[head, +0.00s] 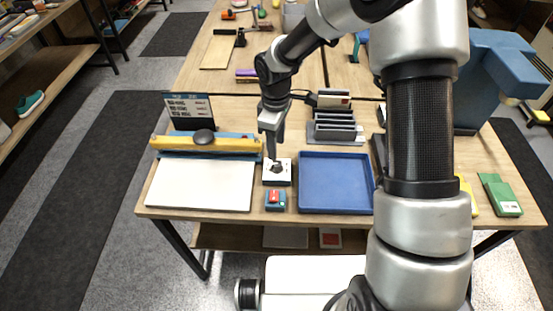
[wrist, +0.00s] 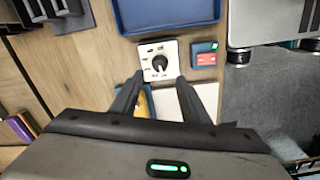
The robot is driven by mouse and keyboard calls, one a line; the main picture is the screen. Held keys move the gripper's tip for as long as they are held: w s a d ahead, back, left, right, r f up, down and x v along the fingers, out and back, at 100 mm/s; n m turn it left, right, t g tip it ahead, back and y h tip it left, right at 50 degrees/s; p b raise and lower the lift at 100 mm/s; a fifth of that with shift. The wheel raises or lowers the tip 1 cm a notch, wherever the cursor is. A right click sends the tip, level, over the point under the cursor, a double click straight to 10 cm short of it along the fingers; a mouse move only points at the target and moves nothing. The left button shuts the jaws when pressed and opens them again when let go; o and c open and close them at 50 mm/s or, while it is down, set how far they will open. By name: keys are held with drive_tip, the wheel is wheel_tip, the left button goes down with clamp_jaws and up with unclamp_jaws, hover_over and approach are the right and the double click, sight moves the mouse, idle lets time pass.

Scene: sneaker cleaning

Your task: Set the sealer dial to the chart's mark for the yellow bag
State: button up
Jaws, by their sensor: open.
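The sealer dial is a round black knob (wrist: 160,63) on a white box with dark marks around it. In the head view the white dial box (head: 285,179) stands right of the sealer (head: 180,145), which has a yellow bar and a white plate. My gripper (head: 274,150) points down just above the dial. In the wrist view the fingers of my gripper (wrist: 160,80) are apart, with the knob just beyond the gap between their tips. The knob's exact setting is too small to read. The chart (head: 189,106) is a dark upright panel behind the sealer; its text is unreadable.
A small blue and red device (head: 275,200) sits in front of the dial box. A blue tray (head: 336,183) lies right of it, with a grey slotted rack (head: 335,128) behind. A yellow item (head: 467,194), partly hidden by my arm, and a green one (head: 500,195) lie at the right.

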sight(276, 163)
wheel_tip(276, 163, down, 8)
drive_tip(key=shift+w+f, duration=0.1)
drive_tip(key=shift+c, duration=0.3)
drive_tip(key=c, duration=1)
